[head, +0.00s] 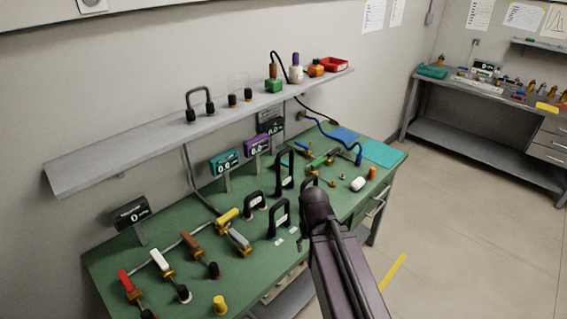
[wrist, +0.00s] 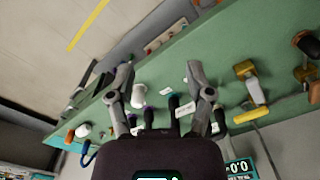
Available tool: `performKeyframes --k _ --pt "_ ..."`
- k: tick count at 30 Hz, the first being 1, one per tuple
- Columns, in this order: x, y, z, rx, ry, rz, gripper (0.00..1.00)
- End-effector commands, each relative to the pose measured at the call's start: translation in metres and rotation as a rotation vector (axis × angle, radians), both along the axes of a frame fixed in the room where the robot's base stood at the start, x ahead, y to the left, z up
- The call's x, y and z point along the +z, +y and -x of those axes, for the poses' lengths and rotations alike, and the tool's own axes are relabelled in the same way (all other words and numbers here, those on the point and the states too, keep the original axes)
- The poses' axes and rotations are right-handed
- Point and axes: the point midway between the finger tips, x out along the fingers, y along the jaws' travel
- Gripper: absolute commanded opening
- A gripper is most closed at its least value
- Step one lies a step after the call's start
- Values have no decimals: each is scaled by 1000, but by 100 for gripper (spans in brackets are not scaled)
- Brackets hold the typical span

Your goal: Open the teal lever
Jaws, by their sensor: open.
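I cannot clearly pick out a teal lever in either view. A teal-framed display (head: 224,162) stands at the back of the green workbench (head: 190,285) in the head view. Levers with red (head: 126,280), white (head: 161,260), brown (head: 194,246) and yellow (head: 228,216) handles lie on the bench's left part. My gripper (wrist: 158,70) is open and empty in the wrist view, its fingers over the bench. In the head view, my dark arm reaches over the bench's front edge and hides part of the top; the gripper itself is hidden there.
A grey shelf (head: 140,150) runs above the bench with black handles and small parts. Black upright handles (head: 284,170) stand on the bench near my arm. A white cylinder (head: 358,184) and a teal mat (head: 384,153) are on the right.

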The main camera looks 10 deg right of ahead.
Motion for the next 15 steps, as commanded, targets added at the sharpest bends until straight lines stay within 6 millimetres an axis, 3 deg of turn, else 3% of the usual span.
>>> performKeyframes --k 1,5,6,15 --pt "1 0 0 0 0 0 44" --pt "6 0 0 0 0 0 5" --pt "10 0 0 0 0 0 0" --pt "54 0 0 0 0 0 0"
